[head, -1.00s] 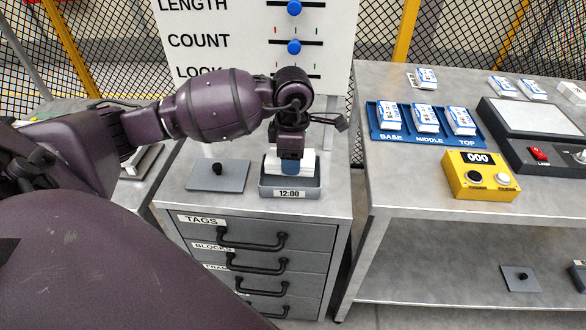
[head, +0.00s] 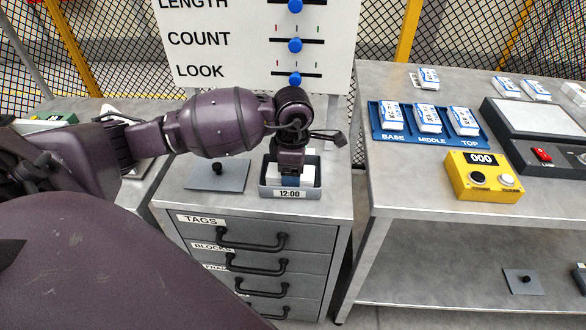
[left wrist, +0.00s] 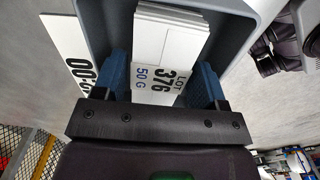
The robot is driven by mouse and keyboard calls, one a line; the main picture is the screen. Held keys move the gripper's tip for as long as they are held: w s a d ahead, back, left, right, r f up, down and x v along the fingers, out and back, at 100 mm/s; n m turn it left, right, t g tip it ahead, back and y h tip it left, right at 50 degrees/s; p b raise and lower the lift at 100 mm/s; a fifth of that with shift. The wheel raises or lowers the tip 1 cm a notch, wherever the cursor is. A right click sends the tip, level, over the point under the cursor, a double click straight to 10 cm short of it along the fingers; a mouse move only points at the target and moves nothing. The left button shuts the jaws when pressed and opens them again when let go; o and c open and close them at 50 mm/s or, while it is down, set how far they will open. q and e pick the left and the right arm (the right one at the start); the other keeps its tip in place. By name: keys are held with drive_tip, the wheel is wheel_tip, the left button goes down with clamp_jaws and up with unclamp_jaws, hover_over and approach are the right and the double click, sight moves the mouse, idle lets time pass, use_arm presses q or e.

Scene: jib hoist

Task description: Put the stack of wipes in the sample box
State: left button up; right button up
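The sample box (head: 268,190) is a small grey open tray labelled 12:00 on top of the drawer cabinet. Its dark wall also shows in the left wrist view (left wrist: 238,22). The stack of wipes (head: 308,174) is white and sits low inside the box walls. In the left wrist view the stack (left wrist: 170,35) shows layered edges, with a printed label reading LOT 376, 50 G between the fingers. My left gripper (head: 290,180) points down into the box, its blue fingers close against both sides of the labelled part. My right gripper is not in view.
A grey plate with a black knob (head: 217,174) lies left of the box. On the right table are a blue tray (head: 457,142) with packs marked BASE, MIDDLE and TOP, a yellow counter box (head: 480,184) and a scale (head: 530,118). A board with sliders (head: 225,45) stands behind the cabinet.

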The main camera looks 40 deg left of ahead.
use_arm(q)
wheel_tip(320, 180, up, 12)
drive_tip(key=p, duration=0.1)
drive_tip(key=shift+r, duration=0.15)
idle(0.4)
idle(0.4)
